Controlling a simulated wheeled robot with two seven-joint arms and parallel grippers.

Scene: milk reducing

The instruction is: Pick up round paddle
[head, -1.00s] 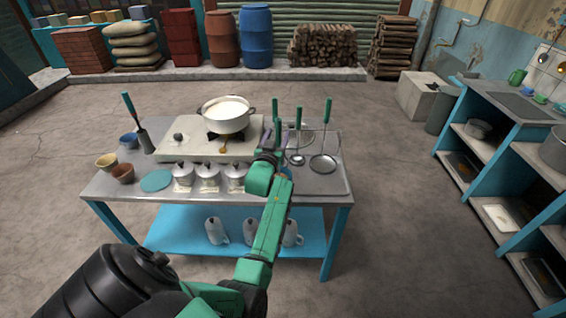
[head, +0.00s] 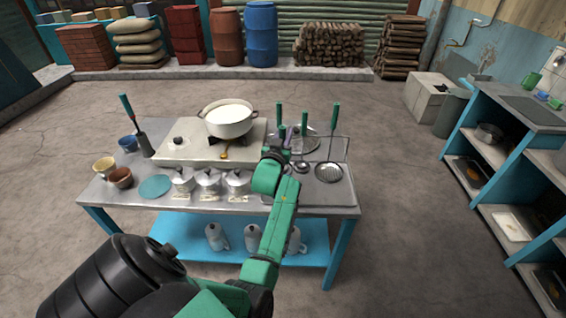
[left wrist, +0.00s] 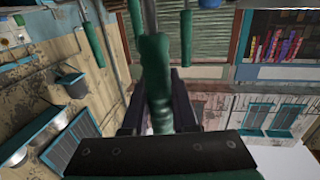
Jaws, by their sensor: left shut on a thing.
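Several green-handled utensils stand upright at the right end of the table. My left gripper (head: 284,148) is among them, with its arm crossing the front of the table. In the left wrist view, a green handle (left wrist: 156,75) runs between the fingers, and the gripper is shut on it. The head of this held utensil is hidden in both views, so I cannot confirm that it is the round paddle. To the right are a ladle with a green handle (head: 304,117) and a round, flat-headed skimmer (head: 328,172). My right gripper is not in view.
A stove (head: 180,148) carries a white-filled pot (head: 228,118). Small lidded pots (head: 208,182), a blue disc (head: 155,187) and bowls (head: 120,177) stand at the front and left of the table. Shelves (head: 500,180) stand at the right, with open floor between.

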